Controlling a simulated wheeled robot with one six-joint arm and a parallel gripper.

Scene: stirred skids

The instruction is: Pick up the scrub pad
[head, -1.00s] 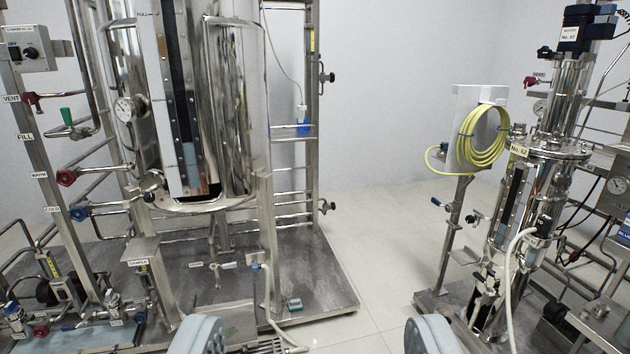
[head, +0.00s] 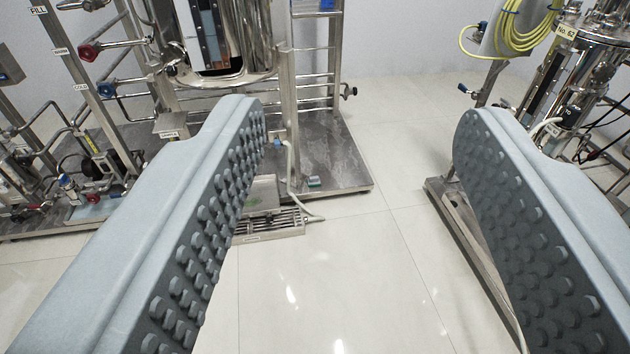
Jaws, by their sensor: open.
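A small green and grey block, which looks like the scrub pad (head: 314,182), lies on the metal deck of the left skid, near its front edge. It is small in the picture, so its texture cannot be made out. My gripper (head: 360,118) is open and empty, with its two studded grey fingers wide apart. The pad shows between the fingers, nearer the left one, and well beyond them. Nothing covers the pad.
The left skid deck (head: 345,160) carries a steel tank (head: 235,50) and posts. Another skid (head: 450,200) stands right. Tiled floor (head: 330,270) between is clear.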

